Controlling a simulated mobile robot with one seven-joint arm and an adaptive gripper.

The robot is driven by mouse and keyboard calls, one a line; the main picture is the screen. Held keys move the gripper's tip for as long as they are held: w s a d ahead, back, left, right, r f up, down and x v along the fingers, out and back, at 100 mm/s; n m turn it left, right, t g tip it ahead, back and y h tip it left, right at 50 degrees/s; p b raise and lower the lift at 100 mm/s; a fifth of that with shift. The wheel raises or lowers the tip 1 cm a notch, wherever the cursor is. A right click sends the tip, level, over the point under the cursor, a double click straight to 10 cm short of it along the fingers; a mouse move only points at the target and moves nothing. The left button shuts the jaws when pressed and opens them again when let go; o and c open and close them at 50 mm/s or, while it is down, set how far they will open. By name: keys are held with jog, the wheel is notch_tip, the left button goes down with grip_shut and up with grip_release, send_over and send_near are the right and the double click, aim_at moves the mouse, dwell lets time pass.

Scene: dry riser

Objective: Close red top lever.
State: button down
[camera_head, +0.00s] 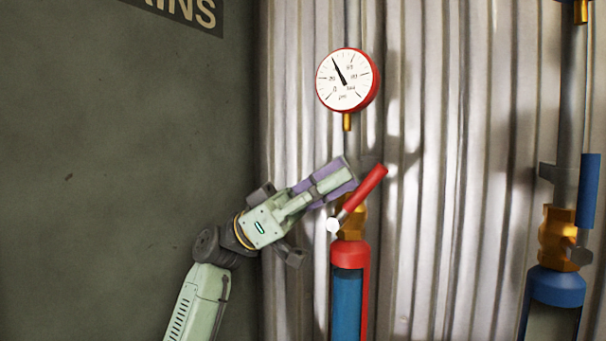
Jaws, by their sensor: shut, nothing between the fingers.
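The red top lever (365,187) is in the head view, right of centre. It slants up to the right from a pale pivot (334,225) on a brass valve (352,217). The valve sits on top of a red-capped pipe (349,256) with a blue body. My gripper (350,172) comes from the lower left, and its fingers point up and right. They are shut and empty. The fingertips are just left of the lever's upper part in the picture. I cannot tell whether they touch it.
A red-rimmed pressure gauge (347,80) is above the lever. At the right stand a blue lever (588,190) and a brass valve (557,238) on a blue-capped pipe (556,287). A corrugated wall (440,200) is behind, and a dark green panel (120,150) fills the left.

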aim_at(365, 189)
jog(key=shift+s+d+f+t+y+p, duration=0.3)
jog(key=shift+s+d+f+y, duration=0.1)
jog(key=shift+d+y, duration=0.15)
jog(key=shift+s+d+f+t+y+p, duration=0.25)
jog(key=shift+s+d+f+t+y, duration=0.15)
jog(key=shift+d, duration=0.25)
jog(key=shift+s+d+f+t+y+p, duration=0.2)
jog(key=shift+s+d+f+y+p, duration=0.15)
jog(key=shift+d+y, duration=0.25)
jog(key=shift+s+d, duration=0.1)
dwell(0.4)
